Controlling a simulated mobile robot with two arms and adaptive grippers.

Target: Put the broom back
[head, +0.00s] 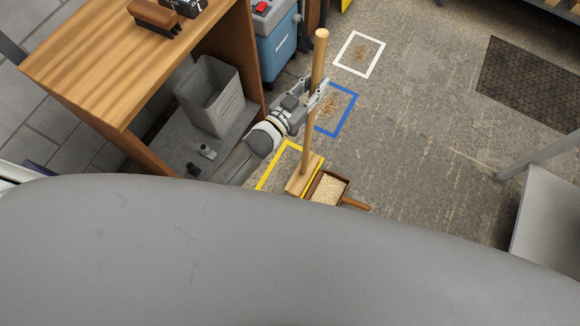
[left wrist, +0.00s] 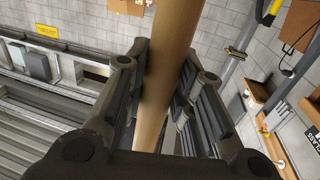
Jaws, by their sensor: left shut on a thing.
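The broom (head: 317,70) stands nearly upright, with a long pale wooden handle and a wooden head (head: 301,180) low near the floor by the yellow outline. My left gripper (head: 318,93) is shut on the broom handle around its upper middle. In the left wrist view the handle (left wrist: 166,70) runs between the two dark fingers (left wrist: 165,90). A brown dustpan (head: 329,188) with pale grains in it lies right beside the broom head. I cannot tell whether the broom head touches the floor or the dustpan. My right gripper is not in view.
A wooden table (head: 110,60) with a brush (head: 153,14) on it stands at left, a grey bin (head: 212,100) under it. A blue machine (head: 277,45) stands behind. White (head: 345,67) and blue (head: 352,108) floor outlines hold debris. Open floor lies right, before a dark mat (head: 530,80).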

